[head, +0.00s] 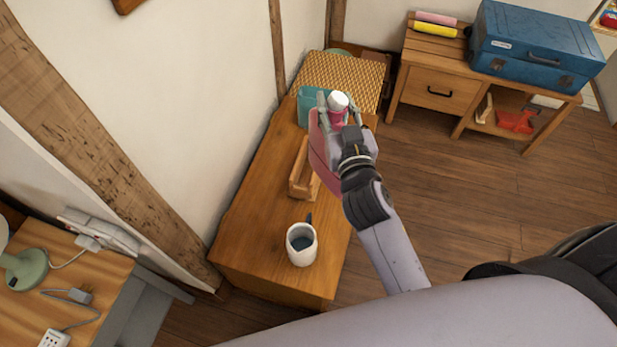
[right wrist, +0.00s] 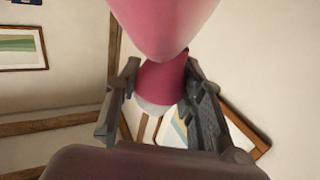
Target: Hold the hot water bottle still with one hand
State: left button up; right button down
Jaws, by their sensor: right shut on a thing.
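The hot water bottle (head: 318,150) is pink-red with a white cap at its neck. In the head view it is above the wooden bench, partly hidden behind my right gripper (head: 338,112). The right gripper is shut on the bottle's neck, just below the cap. In the right wrist view the pink body of the bottle (right wrist: 165,22) fills the top middle, and the fingers of my right gripper (right wrist: 158,88) are on both sides of the neck. Whether the bottle's lower end touches the bench cannot be told. My left gripper is not in view.
The wooden bench (head: 265,205) carries a white mug (head: 301,244), a wooden tray (head: 299,170) and a teal container (head: 307,105). A woven-top stool (head: 345,75) stands behind. A cabinet with a blue toolbox (head: 535,50) is at the upper right. The floor (head: 455,180) on the right is clear.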

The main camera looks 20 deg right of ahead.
jog(key=w+r+b, duration=0.3)
jog(key=w, duration=0.5)
jog(key=w+r+h+b, duration=0.1)
jog(key=w+r+b, duration=0.2)
jog(key=w, duration=0.6)
jog(key=shift+w+r+m, duration=0.3)
jog(key=shift+r+m, duration=0.1)
jog(key=shift+r, duration=0.2)
notch_tip(320, 180, down, 16)
jog(key=b, duration=0.2)
jog(key=shift+a+r+h, duration=0.1)
jog(key=shift+h, duration=0.2)
jog(key=shift+f+b, duration=0.55)
jog(key=shift+f, duration=1.6)
